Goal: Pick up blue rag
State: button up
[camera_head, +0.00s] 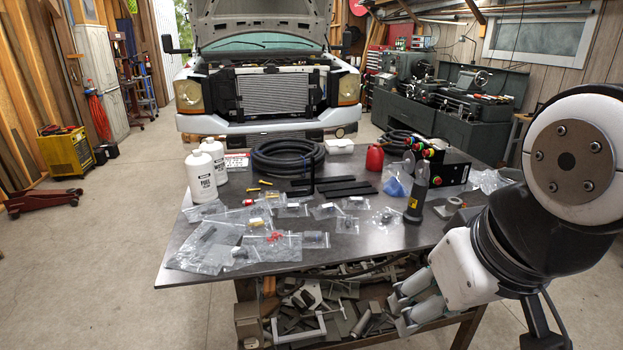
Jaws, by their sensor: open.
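A blue rag (397,187) lies crumpled on the dark metal table (362,242), towards its right side. A dark upright tool (418,196) stands just to its right and hides part of that side. My gripper (403,306) is at the lower right, in front of the table's front edge and nearer to me than the rag. Its pale fingers point left and look apart, with nothing seen between them. It is well away from the rag.
A black control box with coloured buttons (446,167), a red container (374,157) and flat black bars (347,188) stand around the rag. Bagged parts (327,210), white bottles (202,176) and coiled hose (287,160) cover the left. A cluttered shelf (330,310) sits beneath.

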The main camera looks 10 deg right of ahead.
aim_at(392, 187)
jog(key=i+l+z, duration=0.1)
jog(key=i+l, duration=0.4)
jog(key=i+l+z, duration=0.1)
jog(key=i+l, duration=0.4)
jog(key=i, duration=0.15)
jog(key=i+l+z, duration=0.1)
jog(key=i+l, duration=0.3)
jog(key=i, duration=0.2)
